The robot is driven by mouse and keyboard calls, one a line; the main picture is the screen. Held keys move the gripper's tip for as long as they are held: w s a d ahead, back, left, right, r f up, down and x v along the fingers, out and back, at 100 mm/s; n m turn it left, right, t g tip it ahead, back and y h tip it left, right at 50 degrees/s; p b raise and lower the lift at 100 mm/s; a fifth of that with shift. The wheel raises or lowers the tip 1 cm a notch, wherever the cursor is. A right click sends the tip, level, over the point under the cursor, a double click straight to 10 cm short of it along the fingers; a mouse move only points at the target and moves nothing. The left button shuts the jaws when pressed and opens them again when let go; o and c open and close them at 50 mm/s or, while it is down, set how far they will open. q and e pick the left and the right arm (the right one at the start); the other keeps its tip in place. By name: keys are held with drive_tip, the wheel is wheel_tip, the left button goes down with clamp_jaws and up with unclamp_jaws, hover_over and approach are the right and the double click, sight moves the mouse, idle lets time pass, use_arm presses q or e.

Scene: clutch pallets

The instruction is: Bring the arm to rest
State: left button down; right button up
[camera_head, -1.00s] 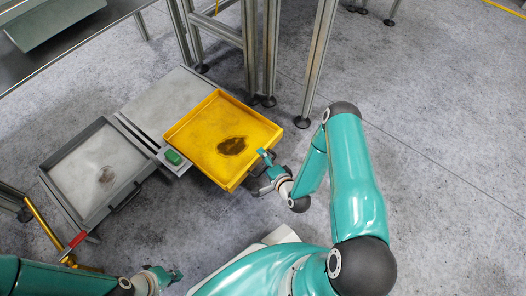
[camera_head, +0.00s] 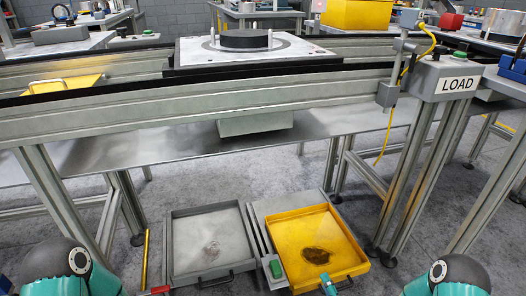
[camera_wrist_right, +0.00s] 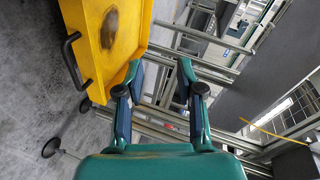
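In the head view my right gripper (camera_head: 328,287) shows only as a teal fingertip at the bottom edge, by the front of the yellow tray (camera_head: 352,268). In the right wrist view this gripper (camera_wrist_right: 160,75) has its two fingers apart, with nothing between them. The yellow tray (camera_wrist_right: 88,75) stands to the left there, its black handle (camera_wrist_right: 68,60) outside the fingers. Whether the left fingertip touches the tray's edge I cannot tell. My left gripper is out of view; only arm joints of mine show at the lower corners.
Above runs a conveyor frame (camera_head: 330,92) bearing a pallet (camera_head: 210,56) with a dark disc (camera_head: 245,39). A LOAD post (camera_head: 455,84) stands at right. Metal legs surround the trays.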

drive_tip(key=s+a+f+n+g+y, duration=0.1)
drive_tip(key=s+a+f+n+g, duration=0.1)
drive_tip(key=s+n+g, duration=0.45)
drive_tip(key=s+a+f+n+g, duration=0.1)
drive_tip(key=s+a+f+g, duration=0.2)
drive_tip(key=s, duration=0.6)
drive_tip(key=s+a+f+n+g+y, duration=0.1)
drive_tip(key=s+a+f+n+g, duration=0.2)
drive_tip(key=s, duration=0.5)
wheel_tip(320, 180, up, 39)
drive_tip(key=g+p, duration=0.1)
drive_tip(key=p, duration=3.7)
drive_tip(key=shift+w+d+n, duration=0.15)
drive_tip(key=shift+d+n, duration=0.2)
drive_tip(key=shift+n, duration=0.1)
drive_tip(key=shift+f, duration=0.1)
